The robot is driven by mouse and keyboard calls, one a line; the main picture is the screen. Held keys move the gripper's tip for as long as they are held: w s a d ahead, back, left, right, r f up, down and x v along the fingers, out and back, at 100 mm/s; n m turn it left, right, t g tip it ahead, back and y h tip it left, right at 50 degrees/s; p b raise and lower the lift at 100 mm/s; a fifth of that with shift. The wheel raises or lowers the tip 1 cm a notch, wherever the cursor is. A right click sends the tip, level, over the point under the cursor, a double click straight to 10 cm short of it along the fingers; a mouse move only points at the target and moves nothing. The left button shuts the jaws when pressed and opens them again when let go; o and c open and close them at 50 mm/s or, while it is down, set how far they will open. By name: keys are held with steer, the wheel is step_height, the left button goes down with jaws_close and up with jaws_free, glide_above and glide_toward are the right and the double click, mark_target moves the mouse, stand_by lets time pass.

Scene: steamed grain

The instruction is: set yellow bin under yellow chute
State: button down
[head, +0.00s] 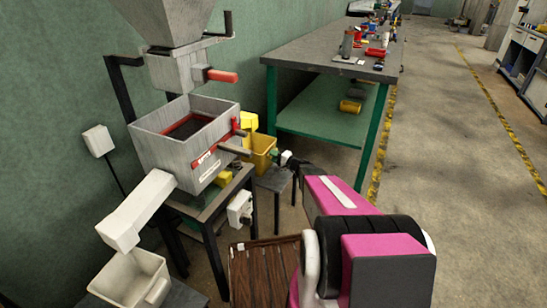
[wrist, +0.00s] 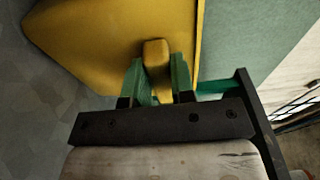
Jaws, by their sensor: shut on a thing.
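The yellow bin (head: 261,150) is upright, just below and beside the yellow chute (head: 249,121) on the right side of the grey machine. My gripper (head: 277,155) reaches it from the right and is shut on its handle. In the wrist view, the green fingers of my gripper (wrist: 156,84) stand on both sides of the handle of the yellow bin (wrist: 95,35). A small dark stand (head: 276,179) is under the bin. I cannot tell whether the bin rests on it. The bin's inside is mostly hidden.
The grey machine (head: 186,143) stands on a dark table at the left. A white chute (head: 137,208) slopes down to a white bin (head: 132,276). A green-legged workbench (head: 320,50) is behind. A brown slatted surface (head: 262,270) is low in front. Floor at right is clear.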

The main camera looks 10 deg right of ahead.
steer(key=shift+f, duration=0.1)
steer(key=c, duration=1)
jaws_free()
